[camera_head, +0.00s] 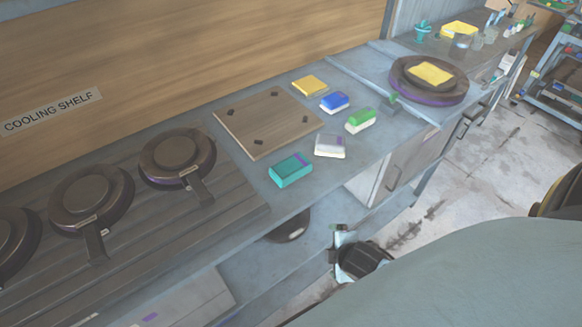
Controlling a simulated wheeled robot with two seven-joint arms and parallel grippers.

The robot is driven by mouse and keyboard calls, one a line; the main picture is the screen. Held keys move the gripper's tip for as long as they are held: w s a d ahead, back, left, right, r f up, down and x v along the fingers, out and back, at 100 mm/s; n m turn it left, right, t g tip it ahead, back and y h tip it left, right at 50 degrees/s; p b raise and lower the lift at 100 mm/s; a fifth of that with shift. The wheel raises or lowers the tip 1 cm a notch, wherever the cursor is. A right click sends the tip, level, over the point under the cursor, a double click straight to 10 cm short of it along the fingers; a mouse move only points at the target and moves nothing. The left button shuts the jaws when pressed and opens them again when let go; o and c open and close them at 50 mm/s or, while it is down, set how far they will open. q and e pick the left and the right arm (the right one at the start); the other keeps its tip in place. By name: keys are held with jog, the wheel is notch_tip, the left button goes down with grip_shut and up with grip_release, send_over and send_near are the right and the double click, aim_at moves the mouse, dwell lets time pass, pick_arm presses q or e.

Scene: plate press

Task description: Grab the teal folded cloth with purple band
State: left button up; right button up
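The teal folded cloth with a purple band (290,170) lies flat on the grey bench, near its front edge. The purple band shows at its upper right corner. What looks like my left gripper (337,242) is a pale and black part below the bench front, right of and lower than the cloth. It is apart from the cloth, and its fingers are too small and unclear to tell open from shut. My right gripper is not in view. Nothing touches the cloth.
White-grey (331,145), green (360,120), blue (335,103) and yellow (309,86) cloths lie nearby. A wooden board (267,128) lies behind. Round dark presses with handles (177,158) stand left. A yellow cloth lies on a round plate (448,94) at right. The bench edge is close.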

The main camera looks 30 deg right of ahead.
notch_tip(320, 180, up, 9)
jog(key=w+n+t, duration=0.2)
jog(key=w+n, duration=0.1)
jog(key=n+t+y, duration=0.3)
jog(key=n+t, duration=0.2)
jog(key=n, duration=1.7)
send_near(292, 167)
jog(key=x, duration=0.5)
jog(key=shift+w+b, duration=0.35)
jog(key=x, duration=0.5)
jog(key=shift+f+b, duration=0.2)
jog(key=shift+b, duration=0.15)
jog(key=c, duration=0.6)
